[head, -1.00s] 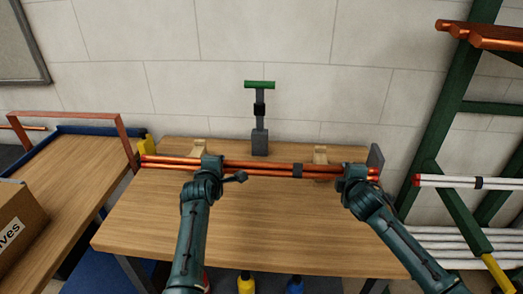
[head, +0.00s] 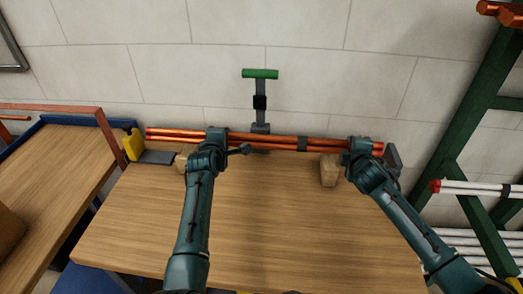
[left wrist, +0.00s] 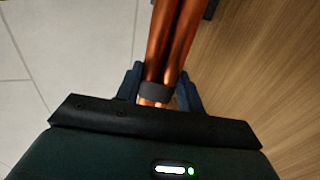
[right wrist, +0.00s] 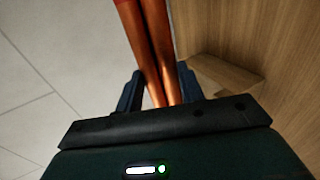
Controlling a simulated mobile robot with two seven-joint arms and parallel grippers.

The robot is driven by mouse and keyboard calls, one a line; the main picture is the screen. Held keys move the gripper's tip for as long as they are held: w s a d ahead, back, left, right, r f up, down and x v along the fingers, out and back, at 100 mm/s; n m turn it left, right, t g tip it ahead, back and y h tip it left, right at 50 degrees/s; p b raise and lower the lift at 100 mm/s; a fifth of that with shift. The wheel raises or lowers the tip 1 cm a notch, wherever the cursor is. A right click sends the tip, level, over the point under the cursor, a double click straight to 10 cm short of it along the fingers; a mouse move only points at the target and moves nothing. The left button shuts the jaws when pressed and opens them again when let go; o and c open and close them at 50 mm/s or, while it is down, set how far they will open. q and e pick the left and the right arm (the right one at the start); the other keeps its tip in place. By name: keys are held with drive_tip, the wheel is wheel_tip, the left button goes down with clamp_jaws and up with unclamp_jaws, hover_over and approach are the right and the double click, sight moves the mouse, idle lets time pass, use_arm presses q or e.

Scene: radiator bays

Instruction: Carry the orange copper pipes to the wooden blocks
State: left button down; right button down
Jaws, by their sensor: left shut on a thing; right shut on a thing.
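The bundle of orange copper pipes (head: 265,139) lies level across the back of the wooden bench, held by both my grippers. My left gripper (head: 216,136) is shut on it left of centre, and in the left wrist view the jaws straddle the pipes (left wrist: 175,40) at a dark band. My right gripper (head: 360,146) is shut on it near its right end. The right wooden block (head: 330,172) shows just below the pipes, also in the right wrist view (right wrist: 222,72). The left wooden block (head: 181,161) is partly hidden by my left gripper. The pipes' height above the blocks is unclear.
A green-handled post (head: 260,74) stands behind the pipes by the wall. A yellow piece (head: 133,145) is near their left end. A green rack (head: 468,130) with white pipes (head: 480,188) is at right. The bench's front (head: 270,220) is clear.

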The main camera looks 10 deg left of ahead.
use_arm(q)
drive_tip(key=shift+r, duration=0.2)
use_arm(e)
drive_tip(key=shift+r, duration=0.3)
use_arm(q)
drive_tip(key=shift+f, duration=0.2)
use_arm(e)
drive_tip(key=shift+f, duration=0.25)
